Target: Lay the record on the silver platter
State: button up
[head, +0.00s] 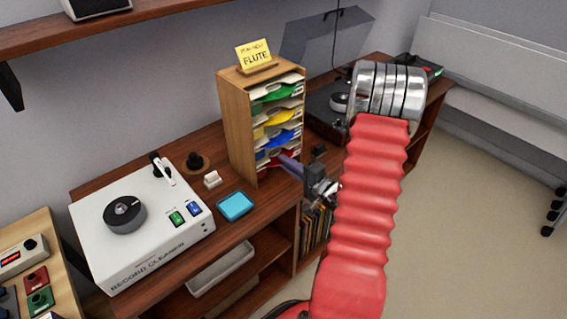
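I cannot make out a bare record in this view. A wooden sorter (240,125) holds several sleeves with coloured labels in its slots; whether a record is inside any cannot be told. A dark turntable (322,118) with a raised clear lid stands at the back right. A round silver part (339,102) shows on it, and my red arm with its metal rings hides the rest. My gripper (292,168) is in front of the sorter's lower right side. It is small and partly hidden by my arm, so its opening and any hold are unclear.
A white record cleaner (150,245) with a dark round hub stands on the left of the wooden cabinet. A yellow "FLUTE" card (254,55) tops the sorter.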

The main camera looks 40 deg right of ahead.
grip_shut()
jog(key=shift+f, duration=0.15)
dwell(0.4)
jog(key=shift+s, duration=0.15)
jog(key=shift+s+d+r, duration=0.1)
jog(key=shift+s+r, duration=0.05)
jog(key=shift+s, duration=1.6)
jog(key=shift+s+r, duration=0.15)
jog(key=shift+s, duration=1.55)
jog(key=s, duration=1.1)
jog(key=shift+s+d, duration=0.15)
jog(key=shift+r, duration=0.1)
